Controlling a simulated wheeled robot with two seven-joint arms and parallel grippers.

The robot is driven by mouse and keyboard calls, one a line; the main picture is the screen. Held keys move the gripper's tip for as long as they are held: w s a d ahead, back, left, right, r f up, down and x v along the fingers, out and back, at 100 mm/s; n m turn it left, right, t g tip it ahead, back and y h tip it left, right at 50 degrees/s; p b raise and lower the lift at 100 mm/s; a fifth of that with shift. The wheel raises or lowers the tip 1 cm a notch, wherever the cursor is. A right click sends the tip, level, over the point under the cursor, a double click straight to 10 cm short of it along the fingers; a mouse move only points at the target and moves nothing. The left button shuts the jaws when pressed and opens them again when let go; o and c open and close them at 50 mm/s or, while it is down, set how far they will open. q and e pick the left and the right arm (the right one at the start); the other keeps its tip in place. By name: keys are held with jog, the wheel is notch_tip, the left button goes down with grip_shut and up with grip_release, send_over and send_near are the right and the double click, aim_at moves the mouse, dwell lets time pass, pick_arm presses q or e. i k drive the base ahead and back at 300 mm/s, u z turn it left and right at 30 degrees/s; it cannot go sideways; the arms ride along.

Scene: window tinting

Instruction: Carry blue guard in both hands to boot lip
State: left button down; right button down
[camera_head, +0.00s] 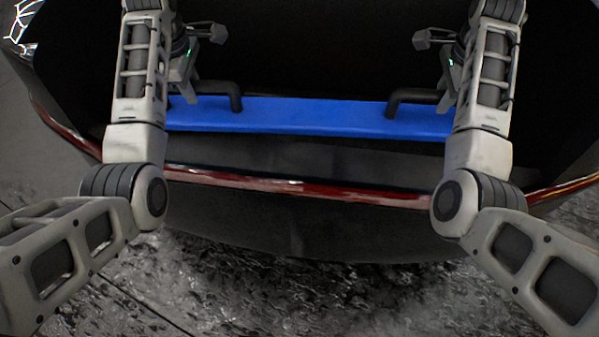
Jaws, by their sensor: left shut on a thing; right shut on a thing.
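The blue guard (310,117) is a long flat bar that spans the boot opening, roughly level from left to right. It has a black handle near each end. My arms hide both ends of the guard. The boot lip (310,158) is a dark strip on the near side of the guard, with a red body edge (300,187) below it. I cannot tell whether the guard touches the lip.
The boot interior (310,50) behind the guard is dark, with no objects to make out. The dark bumper (300,225) curves out below the red edge. Rough grey ground (270,300) lies in front of the car. My forearms reach over the red edge at both sides.

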aim_at(301, 159)
jog(key=k, duration=0.8)
jog(key=u, duration=0.8)
jog(key=i, duration=0.55)
jog(key=z, duration=0.95)
